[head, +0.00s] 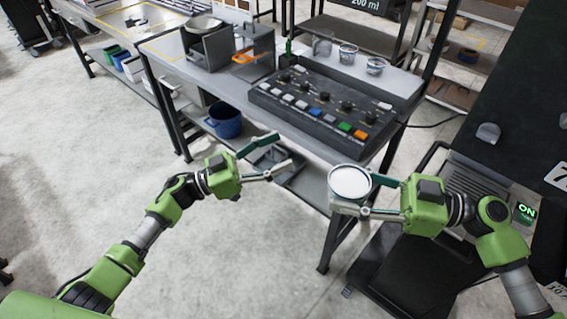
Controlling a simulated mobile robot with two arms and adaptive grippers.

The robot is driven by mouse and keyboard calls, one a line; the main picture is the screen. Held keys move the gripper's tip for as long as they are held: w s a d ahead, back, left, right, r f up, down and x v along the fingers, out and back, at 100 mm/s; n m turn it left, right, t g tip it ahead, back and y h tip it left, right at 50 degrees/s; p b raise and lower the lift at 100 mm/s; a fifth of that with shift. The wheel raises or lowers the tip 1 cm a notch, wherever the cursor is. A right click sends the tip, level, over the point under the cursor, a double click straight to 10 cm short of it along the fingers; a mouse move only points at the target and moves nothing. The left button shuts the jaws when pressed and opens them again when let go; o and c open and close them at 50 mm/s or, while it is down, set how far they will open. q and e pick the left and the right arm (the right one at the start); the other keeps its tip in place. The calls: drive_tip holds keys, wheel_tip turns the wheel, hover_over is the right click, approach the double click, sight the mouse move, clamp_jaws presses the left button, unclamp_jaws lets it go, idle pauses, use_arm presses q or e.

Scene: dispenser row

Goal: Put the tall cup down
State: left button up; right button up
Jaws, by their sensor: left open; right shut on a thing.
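The tall cup (348,183) is seen from above as a round rim with a white inside. My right gripper (350,198) is shut on it, with fingers on either side of the cup. The cup is over or near the front right corner of the table (320,152); I cannot tell whether it touches anything below. Its lower part is mostly hidden by the gripper and the steep view. My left gripper (283,155) is open and empty, in front of the table's front edge.
A dark control panel (312,108) with buttons and knobs fills much of the table. Several clear cups (348,54) stand on a ledge behind it. A metal box with a bowl (205,42) is at left. A blue bucket (226,121) sits on the lower shelf. A black machine (490,110) stands at right.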

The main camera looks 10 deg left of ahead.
use_arm(q)
drive_tip(key=s+d+r+m+g+h, duration=0.2)
drive_tip(key=s+d+r+m+g, duration=0.1)
drive_tip(key=s+r+m+g, duration=0.3)
drive_tip(key=m+g+y, duration=0.2)
drive_tip(key=g, duration=0.4)
approach(332, 177)
drive_tip(key=d, duration=0.1)
drive_tip(key=shift+y, duration=0.3)
drive_tip(key=d, duration=0.4)
drive_tip(key=s+d, duration=0.1)
drive_tip(key=d, duration=0.7)
drive_tip(key=shift+s+r, duration=0.25)
drive_tip(key=shift+s, duration=0.05)
drive_tip(key=c, duration=1.3)
drive_tip(key=shift+c, duration=0.2)
use_arm(e)
drive_tip(key=o, duration=1.5)
drive_tip(key=shift+c, duration=0.2)
drive_tip(key=shift+d, duration=0.1)
